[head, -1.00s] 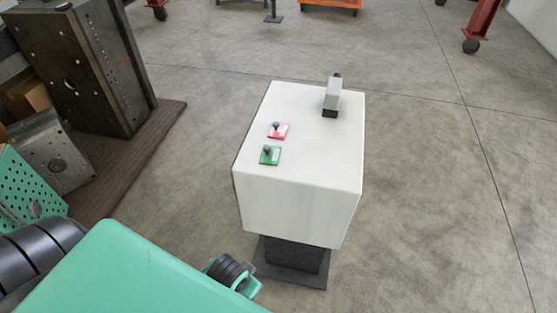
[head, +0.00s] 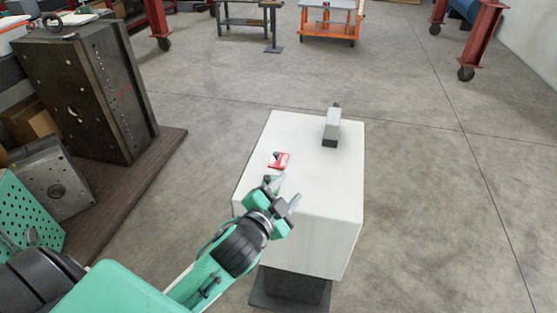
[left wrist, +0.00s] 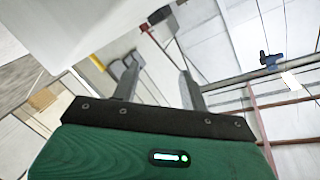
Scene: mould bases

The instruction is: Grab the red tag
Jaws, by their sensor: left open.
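The red tag (head: 281,161) lies flat on top of the white cabinet (head: 330,175), with a small dark knob at its upper left. My left gripper (head: 287,192) is open and empty at the cabinet's near left edge, apart from the red tag and closer to me than it. It covers most of the green tag (head: 271,179). In the left wrist view the two open fingers (left wrist: 158,88) have nothing between them. A small reddish piece (left wrist: 147,27) shows beyond them, and I cannot tell whether it is the red tag. My right gripper is out of view.
A grey upright device (head: 332,127) stands at the cabinet's far side. Large dark mould blocks (head: 75,90) stand on a wooden base at the left. The floor (head: 440,200) to the right is clear. An orange cart (head: 328,28) stands far back.

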